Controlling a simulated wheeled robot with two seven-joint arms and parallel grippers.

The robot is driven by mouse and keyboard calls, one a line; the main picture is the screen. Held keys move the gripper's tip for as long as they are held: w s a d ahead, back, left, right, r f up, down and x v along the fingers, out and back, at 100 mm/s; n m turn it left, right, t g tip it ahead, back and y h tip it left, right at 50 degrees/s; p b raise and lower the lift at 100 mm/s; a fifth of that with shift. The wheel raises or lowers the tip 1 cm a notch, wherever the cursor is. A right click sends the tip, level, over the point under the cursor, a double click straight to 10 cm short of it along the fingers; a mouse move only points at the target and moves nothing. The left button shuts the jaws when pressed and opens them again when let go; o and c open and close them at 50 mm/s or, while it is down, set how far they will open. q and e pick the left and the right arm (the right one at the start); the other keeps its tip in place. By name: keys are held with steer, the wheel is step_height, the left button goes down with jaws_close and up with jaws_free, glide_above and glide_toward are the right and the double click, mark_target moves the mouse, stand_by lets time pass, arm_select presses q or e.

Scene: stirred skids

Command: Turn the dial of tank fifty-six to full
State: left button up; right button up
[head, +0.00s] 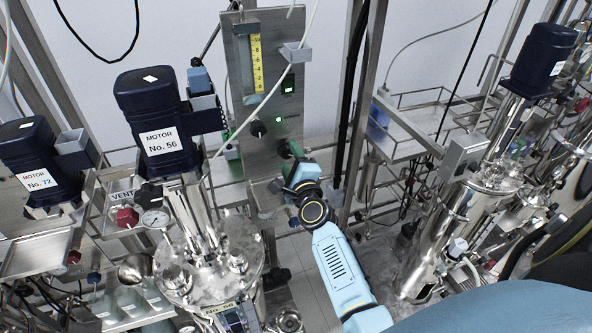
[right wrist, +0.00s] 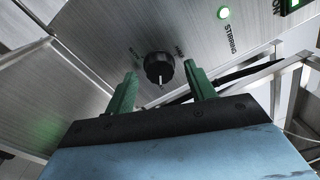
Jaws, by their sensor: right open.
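Tank fifty-six (head: 240,245) is a shiny steel vessel below the dark blue motor (head: 148,92) labelled No. 56. Behind it stands a steel panel (head: 240,85) with a black dial (head: 258,129). In the right wrist view the dial (right wrist: 158,66) is a round black knob with a pale mark toward its lower side. My right gripper (head: 286,163) is near the panel, below and right of the dial. Its green fingers (right wrist: 160,76) are open, one on either side of the dial in the picture, apparently short of it. My left gripper is out of view.
A pale hose hangs across the panel. Motor No. 72 (head: 38,165) is at left, another steel tank (head: 440,235) at right. A dark upright cable runs right of the panel.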

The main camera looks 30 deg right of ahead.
steer(key=b+v, duration=0.1)
steer(key=v, duration=1.2)
